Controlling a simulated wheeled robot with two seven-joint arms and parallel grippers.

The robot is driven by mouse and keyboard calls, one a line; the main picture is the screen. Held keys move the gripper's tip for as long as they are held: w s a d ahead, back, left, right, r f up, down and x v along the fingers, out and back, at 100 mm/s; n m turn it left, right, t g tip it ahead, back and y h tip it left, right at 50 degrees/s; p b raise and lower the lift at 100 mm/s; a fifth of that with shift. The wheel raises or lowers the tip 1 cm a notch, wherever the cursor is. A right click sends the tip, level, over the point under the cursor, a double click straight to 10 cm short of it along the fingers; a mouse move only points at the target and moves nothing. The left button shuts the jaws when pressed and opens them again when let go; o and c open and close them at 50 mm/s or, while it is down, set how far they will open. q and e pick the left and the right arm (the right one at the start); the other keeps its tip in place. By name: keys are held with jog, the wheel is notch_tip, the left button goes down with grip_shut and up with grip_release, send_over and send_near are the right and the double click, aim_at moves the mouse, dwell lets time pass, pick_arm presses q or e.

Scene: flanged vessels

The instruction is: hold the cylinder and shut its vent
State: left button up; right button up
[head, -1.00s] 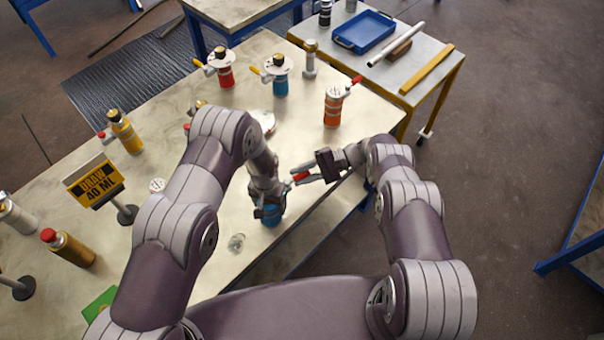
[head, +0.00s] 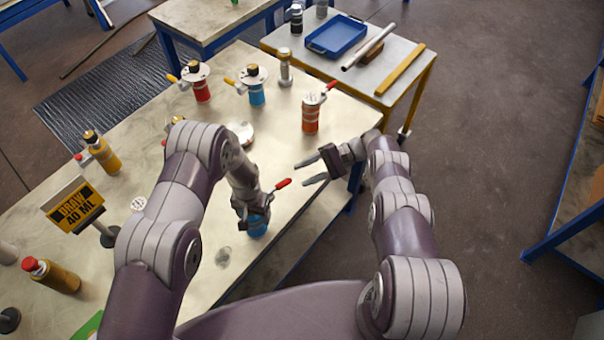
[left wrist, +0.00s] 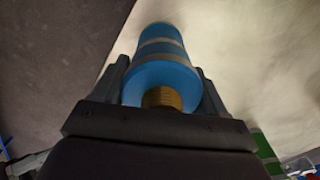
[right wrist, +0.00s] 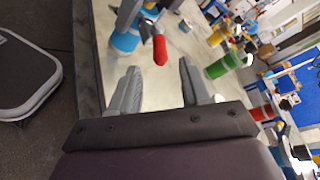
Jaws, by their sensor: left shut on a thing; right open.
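The blue cylinder (head: 257,227) stands at the table's near edge, its upper part hidden by my left gripper (head: 254,205). That gripper is shut around it; the left wrist view shows the blue body (left wrist: 162,72) between both fingers, with a brass neck (left wrist: 162,98). The vent's red-tipped lever (head: 283,183) sticks out to the right of the cylinder; I cannot tell whether the vent is open. My right gripper (head: 308,171) is open and empty, just right of the lever and apart from it. In the right wrist view the red tip (right wrist: 160,50) lies beyond the fingertips.
An orange vessel with a red lever (head: 311,115), a blue flanged vessel (head: 257,93) and a red one (head: 202,89) stand farther back. A "DRAW 40 ML" sign (head: 74,207) and yellow cylinders stand left. A side table holds a blue tray (head: 336,37).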

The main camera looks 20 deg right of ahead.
jog(key=shift+c, duration=0.9)
jog(key=shift+w+d+r, duration=0.15)
jog(key=shift+d+r, duration=0.05)
jog(key=shift+r, duration=0.6)
grip_shut()
jog(key=s+a+r+m+t+y, duration=0.4)
jog(key=s+t, duration=0.3)
jog(key=t, duration=0.4)
jog(key=s+f+n+t+h, duration=0.1)
jog(key=s+n+t+h, duration=0.25)
jog(key=s+h, duration=0.35)
jog(key=n+h, duration=0.7)
jog(key=n, duration=0.5)
send_near(285, 186)
jog(key=shift+t, duration=0.25)
jog(key=x, duration=0.7)
jog(key=shift+s+f, duration=0.1)
jog(key=shift+f, duration=0.1)
